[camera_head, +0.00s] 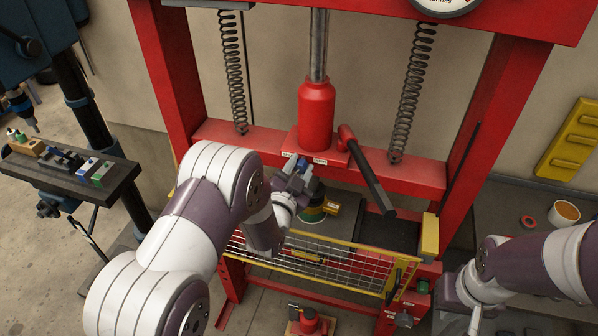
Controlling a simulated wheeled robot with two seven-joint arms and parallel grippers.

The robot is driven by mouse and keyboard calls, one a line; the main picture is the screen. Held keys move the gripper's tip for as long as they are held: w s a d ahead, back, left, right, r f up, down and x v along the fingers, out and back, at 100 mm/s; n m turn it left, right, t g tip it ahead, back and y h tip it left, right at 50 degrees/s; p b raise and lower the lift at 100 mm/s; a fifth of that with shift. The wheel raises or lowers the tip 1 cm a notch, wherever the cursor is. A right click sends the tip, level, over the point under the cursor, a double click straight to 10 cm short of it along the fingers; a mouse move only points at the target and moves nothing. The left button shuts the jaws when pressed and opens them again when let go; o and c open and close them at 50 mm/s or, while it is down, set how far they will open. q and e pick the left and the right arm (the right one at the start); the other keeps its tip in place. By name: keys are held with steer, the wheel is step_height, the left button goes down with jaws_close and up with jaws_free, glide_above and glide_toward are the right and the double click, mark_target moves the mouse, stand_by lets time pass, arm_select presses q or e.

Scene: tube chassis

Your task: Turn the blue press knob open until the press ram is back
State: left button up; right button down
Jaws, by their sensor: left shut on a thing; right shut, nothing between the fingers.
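The red shop press (420,172) stands in the middle. Its red cylinder (316,112) sits upright on the cross beam, and a steel ram rod (319,45) rises from it to the top beam. The blue press knob (302,163) is at the foot of the cylinder, mostly hidden by my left gripper (296,175). That gripper is shut on the knob, its fingertips just below the cylinder base. My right gripper (475,322) is low at the bottom edge, far from the knob, shut and empty, partly cut off.
A black-handled pump lever (371,181) slants right of the cylinder. Coil springs (232,70) hang on both sides. A yellow-framed mesh guard (320,262) spans the front below.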

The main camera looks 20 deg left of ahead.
arm_select(q)
steer(key=n+b, duration=0.2)
steer(key=n, duration=0.1)
steer(key=n+b, duration=0.1)
steer(key=shift+s+f+n, duration=0.1)
steer(key=shift+f+n, duration=0.2)
steer(key=n+b, duration=0.3)
steer(key=n, duration=0.1)
steer(key=shift+f+n+b, duration=0.15)
steer(key=shift+n+b, duration=0.15)
steer(key=n+b, duration=0.3)
steer(key=n, duration=0.1)
steer(key=shift+n+y, duration=0.3)
steer(key=shift+n, duration=0.1)
steer(key=shift+n+b, duration=0.75)
steer(key=shift+n, duration=0.05)
steer(key=shift+r, duration=0.2)
